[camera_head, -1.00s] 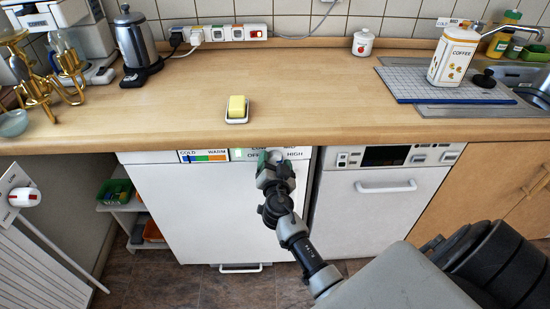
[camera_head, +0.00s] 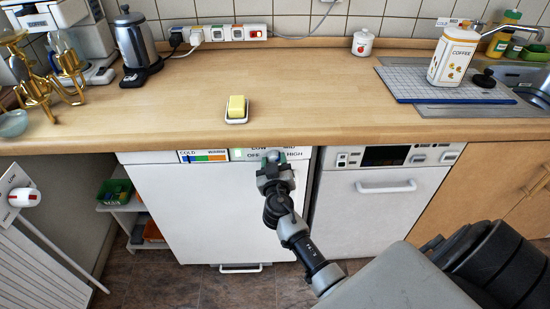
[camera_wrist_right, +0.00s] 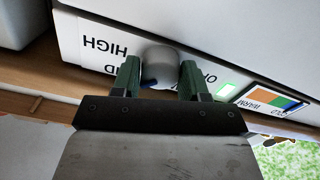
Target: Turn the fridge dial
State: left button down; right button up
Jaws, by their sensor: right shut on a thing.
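The fridge (camera_head: 208,205) is a white unit under the counter, with a label panel (camera_head: 242,155) along its top edge reading OFF, LOW, MID and HIGH. My right gripper (camera_head: 274,158) is at this panel and hides most of the dial in the head view. In the right wrist view the dial (camera_wrist_right: 159,62) is a grey round knob between the two green fingers of my right gripper (camera_wrist_right: 160,78). The fingers are closed on its sides. A small blue mark shows at the knob's lower edge. My left gripper is in neither view.
A white dishwasher-like appliance (camera_head: 375,205) with a handle stands right of the fridge. The wooden counter (camera_head: 310,95) overhangs above the panel. A butter dish (camera_head: 236,119) sits on it above the fridge. A COLD to WARM colour strip (camera_head: 204,156) is left of the dial labels.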

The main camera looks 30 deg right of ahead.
jog(key=shift+n, duration=0.8)
jog(key=o, duration=0.9)
jog(key=shift+a, duration=0.1)
jog(key=shift+b+v, duration=0.7)
jog(key=shift+v, duration=2.3)
